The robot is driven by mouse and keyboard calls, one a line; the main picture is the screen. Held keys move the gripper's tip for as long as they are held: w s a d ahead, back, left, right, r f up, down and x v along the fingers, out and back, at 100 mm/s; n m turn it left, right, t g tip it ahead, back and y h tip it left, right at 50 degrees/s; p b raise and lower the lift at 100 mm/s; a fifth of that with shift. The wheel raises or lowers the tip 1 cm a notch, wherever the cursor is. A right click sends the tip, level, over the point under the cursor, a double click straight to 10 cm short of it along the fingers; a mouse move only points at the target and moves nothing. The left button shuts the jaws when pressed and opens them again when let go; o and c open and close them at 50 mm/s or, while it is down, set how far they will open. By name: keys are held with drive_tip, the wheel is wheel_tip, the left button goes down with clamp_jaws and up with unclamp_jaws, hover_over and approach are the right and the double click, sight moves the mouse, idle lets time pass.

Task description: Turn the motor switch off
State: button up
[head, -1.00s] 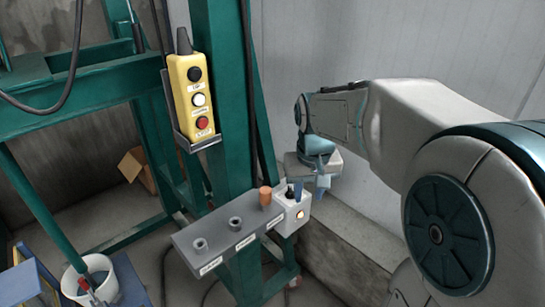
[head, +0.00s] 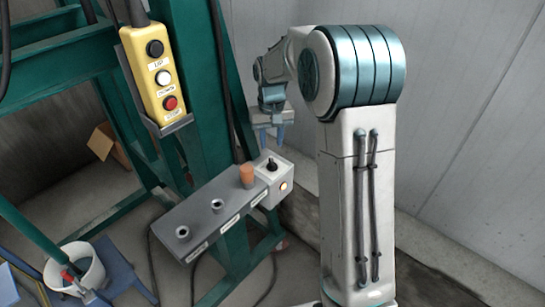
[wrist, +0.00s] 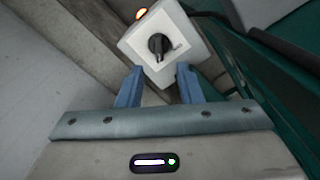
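The motor switch is a black rotary knob (head: 271,165) on a white box (head: 268,188) at the right end of a grey shelf. The lit lamp (wrist: 142,14) shows at the box's edge. My gripper (wrist: 158,84) is open and empty, and its fingers are apart from the knob. In the head view my gripper (head: 271,138) is above and behind the box.
The grey shelf (head: 204,214) carries an orange cylinder (head: 246,174) beside the switch box and two grey sockets. A yellow pendant (head: 158,76) with buttons hangs on the green frame (head: 190,60). A white bucket (head: 75,268) stands at lower left. A pale wall is at right.

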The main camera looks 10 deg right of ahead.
sight(272, 161)
wheel_tip(272, 161, down, 8)
drive_tip(key=shift+d+r, duration=0.1)
clamp_jaws()
